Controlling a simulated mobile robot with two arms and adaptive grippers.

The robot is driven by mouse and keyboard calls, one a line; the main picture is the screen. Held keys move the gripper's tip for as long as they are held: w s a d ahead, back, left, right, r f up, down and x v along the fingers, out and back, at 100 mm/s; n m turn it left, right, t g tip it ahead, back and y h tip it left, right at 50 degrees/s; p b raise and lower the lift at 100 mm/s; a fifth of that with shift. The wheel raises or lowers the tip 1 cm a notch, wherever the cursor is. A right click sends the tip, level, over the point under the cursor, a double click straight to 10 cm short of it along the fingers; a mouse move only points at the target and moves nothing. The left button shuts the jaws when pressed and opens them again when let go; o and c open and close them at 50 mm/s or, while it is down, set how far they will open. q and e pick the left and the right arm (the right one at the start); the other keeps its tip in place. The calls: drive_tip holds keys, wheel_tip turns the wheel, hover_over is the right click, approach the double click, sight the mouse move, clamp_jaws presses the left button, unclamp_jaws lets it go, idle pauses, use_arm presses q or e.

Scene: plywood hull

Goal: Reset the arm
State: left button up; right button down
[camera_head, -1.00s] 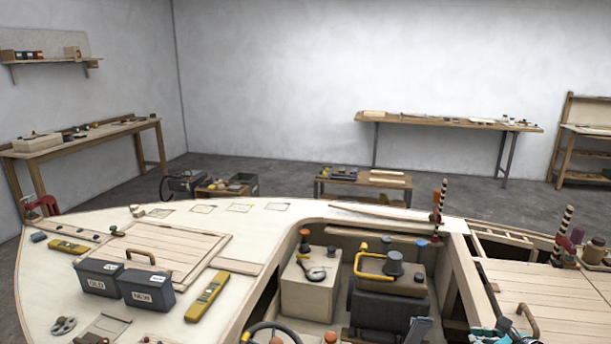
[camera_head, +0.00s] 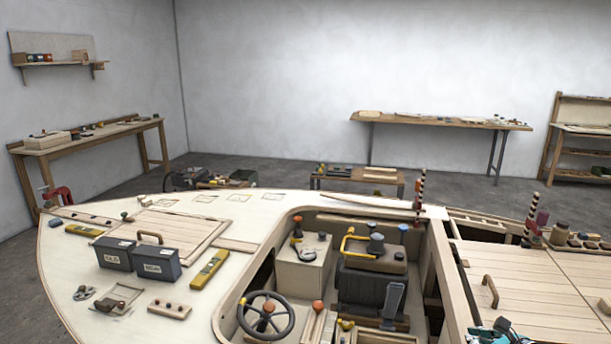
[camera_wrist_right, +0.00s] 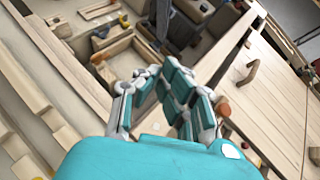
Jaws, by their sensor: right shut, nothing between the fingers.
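My right gripper (camera_wrist_right: 165,85) is teal and grey. In the right wrist view its fingers are shut and hold nothing, above the plywood hull. In the head view only a small teal part of it (camera_head: 490,334) shows at the bottom edge, over the right deck, beside the cockpit. The rest of my right arm is outside that view. My left gripper is in neither view.
The hull deck (camera_head: 215,227) carries two dark boxes marked OLD (camera_head: 115,255) and NEW (camera_head: 158,264). A wooden handle (camera_head: 490,291) stands on the right planked deck. Benches line the walls.

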drive_tip(key=s+a+r+m+t+y, duration=0.25)
drive_tip(key=a+r+m+t, duration=0.5)
drive_tip(key=a+m, duration=0.45)
drive_tip(key=s+d+f+m+g+h, duration=0.25)
drive_tip(key=s+f+m+h, duration=0.35)
drive_tip(key=m, duration=0.5)
drive_tip(key=s+d+f+m+g+h, duration=0.1)
drive_tip(key=s+m+g+h, duration=0.2)
drive_tip(key=s+m+h, duration=0.5)
drive_tip(key=s+a+f+m+g+y, duration=0.4)
drive_tip(key=s+a+g, duration=0.15)
drive_tip(key=s, duration=0.35)
drive_tip(key=s+a+f+m+g+y, duration=0.35)
drive_tip(key=s+a+y, duration=0.2)
drive_tip(key=s, duration=0.35)
wheel_tip(320, 180, down, 34)
drive_tip(key=s+g+b, duration=0.2)
drive_tip(key=b, duration=0.4)
use_arm(q)
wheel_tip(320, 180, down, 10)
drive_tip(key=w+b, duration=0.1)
drive_tip(key=b, duration=0.3)
use_arm(e)
drive_tip(key=s+d+f+g+h, duration=0.1)
drive_tip(key=s+d+f, duration=0.2)
drive_tip(key=s+f, duration=1.3)
wheel_tip(320, 180, down, 3)
drive_tip(key=shift+n, duration=0.35)
